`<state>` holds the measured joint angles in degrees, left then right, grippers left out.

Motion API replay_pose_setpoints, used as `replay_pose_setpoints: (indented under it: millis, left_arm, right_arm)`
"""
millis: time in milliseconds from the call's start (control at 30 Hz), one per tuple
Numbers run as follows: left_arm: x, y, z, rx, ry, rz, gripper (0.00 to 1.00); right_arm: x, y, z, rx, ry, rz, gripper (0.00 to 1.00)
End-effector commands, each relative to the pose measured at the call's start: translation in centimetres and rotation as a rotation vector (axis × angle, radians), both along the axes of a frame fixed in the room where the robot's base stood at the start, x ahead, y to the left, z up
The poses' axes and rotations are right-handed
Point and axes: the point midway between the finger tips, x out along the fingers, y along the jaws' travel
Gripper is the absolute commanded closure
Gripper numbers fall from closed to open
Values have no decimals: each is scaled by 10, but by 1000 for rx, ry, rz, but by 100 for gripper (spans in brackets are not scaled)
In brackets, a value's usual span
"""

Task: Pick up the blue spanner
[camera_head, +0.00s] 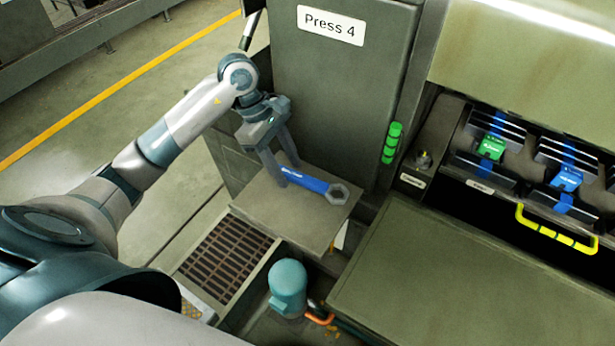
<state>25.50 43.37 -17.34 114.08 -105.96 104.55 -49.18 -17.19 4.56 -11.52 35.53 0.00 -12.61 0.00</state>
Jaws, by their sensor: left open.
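The blue spanner (312,183) lies on a small grey ledge (270,215) at the foot of the cabinet marked "Press 4". Its grey ring-shaped end points right, and its other end lies under my left gripper. My left gripper (290,175) is open, pointing down at the spanner's left end, with its fingers around or just above that end. I cannot tell whether the fingers touch it. My right gripper does not show.
The "Press 4" cabinet (335,90) rises right behind the ledge. A brown grate (225,258) and a teal cylinder (287,285) are in front of it. At right are a green-grey cover (450,270), a yellow handle (555,232) and green and blue blocks.

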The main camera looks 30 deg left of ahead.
Motion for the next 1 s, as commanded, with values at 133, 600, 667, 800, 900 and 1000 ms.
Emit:
replay_pose_setpoints:
  millis: [133, 600, 667, 800, 900, 1000]
  left_arm:
    - [0, 0, -1, 0, 0, 0, 58]
    - [0, 0, -1, 0, 0, 0, 96]
    - [0, 0, -1, 0, 0, 0, 100]
    - [0, 0, 0, -1, 0, 0, 100]
    - [0, 0, 0, 0, 0, 0, 100]
    - [0, 0, 1, 0, -1, -1, 100]
  right_arm:
    - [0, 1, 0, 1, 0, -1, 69]
    - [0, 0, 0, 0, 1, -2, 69]
    - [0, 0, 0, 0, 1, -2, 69]
    - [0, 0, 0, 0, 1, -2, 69]
    - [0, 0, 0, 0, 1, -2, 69]
    - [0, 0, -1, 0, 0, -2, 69]
